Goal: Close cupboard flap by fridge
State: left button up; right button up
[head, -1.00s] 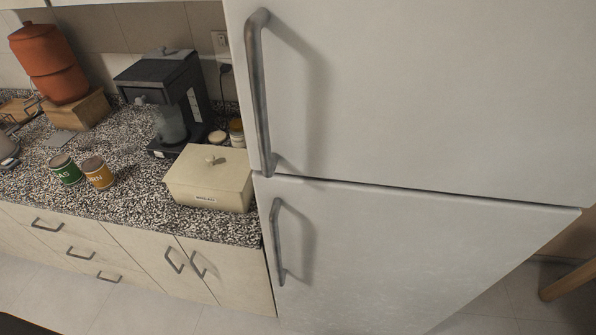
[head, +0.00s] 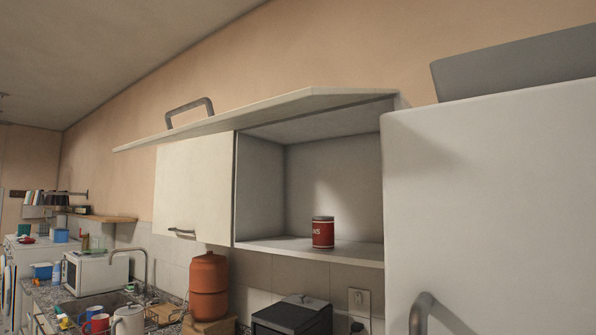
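The cupboard flap (head: 262,113) is raised, hinged at the top, and sticks out above the open wall cupboard (head: 262,190) just left of the fridge (head: 490,200). A grey bar handle (head: 190,112) sits on the flap's upper face near its outer left part. The open compartment holds one red can (head: 323,232) standing upright on its floor. Neither of my grippers shows in the head view.
A closed cupboard door (head: 194,189) is left of the open compartment. Below are a coffee machine (head: 292,316), an orange pot (head: 208,286), a sink with a tap (head: 143,262), mugs and a microwave (head: 95,273). A grey object (head: 520,62) lies on the fridge.

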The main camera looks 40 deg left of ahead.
aim_at(309, 99)
jog(key=u, duration=2.05)
jog(key=k, duration=0.15)
jog(key=z, duration=0.5)
